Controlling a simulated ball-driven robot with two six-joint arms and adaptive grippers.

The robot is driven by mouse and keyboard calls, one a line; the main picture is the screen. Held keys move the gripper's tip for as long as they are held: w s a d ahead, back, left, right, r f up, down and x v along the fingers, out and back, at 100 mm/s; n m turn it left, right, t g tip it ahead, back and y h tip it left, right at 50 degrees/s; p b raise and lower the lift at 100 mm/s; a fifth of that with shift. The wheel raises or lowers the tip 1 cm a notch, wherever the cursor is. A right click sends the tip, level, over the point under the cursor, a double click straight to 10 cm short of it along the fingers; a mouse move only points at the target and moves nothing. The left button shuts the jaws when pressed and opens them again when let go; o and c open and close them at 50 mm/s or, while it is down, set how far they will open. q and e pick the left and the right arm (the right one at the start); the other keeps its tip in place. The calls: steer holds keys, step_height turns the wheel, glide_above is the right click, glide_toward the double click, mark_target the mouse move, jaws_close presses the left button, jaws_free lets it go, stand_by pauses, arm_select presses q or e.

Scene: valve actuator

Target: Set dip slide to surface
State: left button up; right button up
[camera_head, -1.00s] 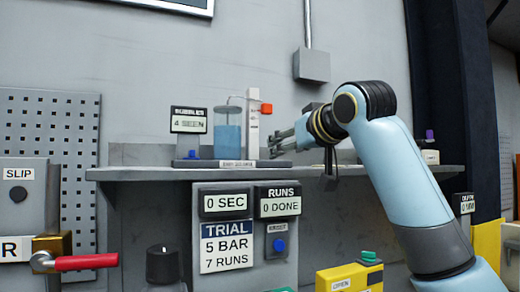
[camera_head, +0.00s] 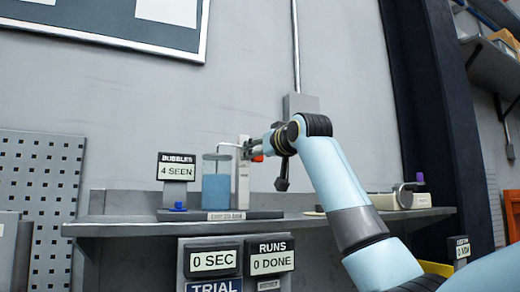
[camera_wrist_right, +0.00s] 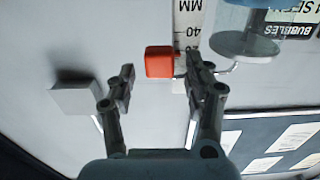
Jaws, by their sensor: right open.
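The dip slide shows as an orange-red block on a white upright scale post (camera_head: 242,180) on the shelf. In the right wrist view the orange block (camera_wrist_right: 159,62) sits beside the scale (camera_wrist_right: 188,30), near its 40 mark. My right gripper (camera_wrist_right: 161,86) is open, its two fingers on either side of the block's line and the block just beyond the fingertips. I cannot tell whether a finger touches it. In the head view the right gripper (camera_head: 257,148) partly hides the block. A thin bent tube runs from the post into a clear water-filled cylinder (camera_head: 216,187). My left gripper is not in view.
A "BUBBLES 4 SEEN" display (camera_head: 176,168) and a blue knob (camera_head: 178,206) stand left of the cylinder. The shelf (camera_head: 130,229) carries a clamp-like device (camera_head: 402,198) at right. Panels reading "0 SEC" (camera_head: 212,261) and "0 DONE" (camera_head: 271,263) hang below.

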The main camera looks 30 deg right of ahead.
steer(key=shift+w, duration=0.15)
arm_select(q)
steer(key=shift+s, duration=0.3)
arm_select(e)
jaws_close()
arm_select(q)
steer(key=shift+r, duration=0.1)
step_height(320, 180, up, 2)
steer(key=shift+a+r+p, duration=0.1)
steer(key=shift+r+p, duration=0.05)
steer(key=shift+p, duration=1.1)
arm_select(e)
step_height(320, 180, up, 3)
steer(key=shift+f, duration=0.15)
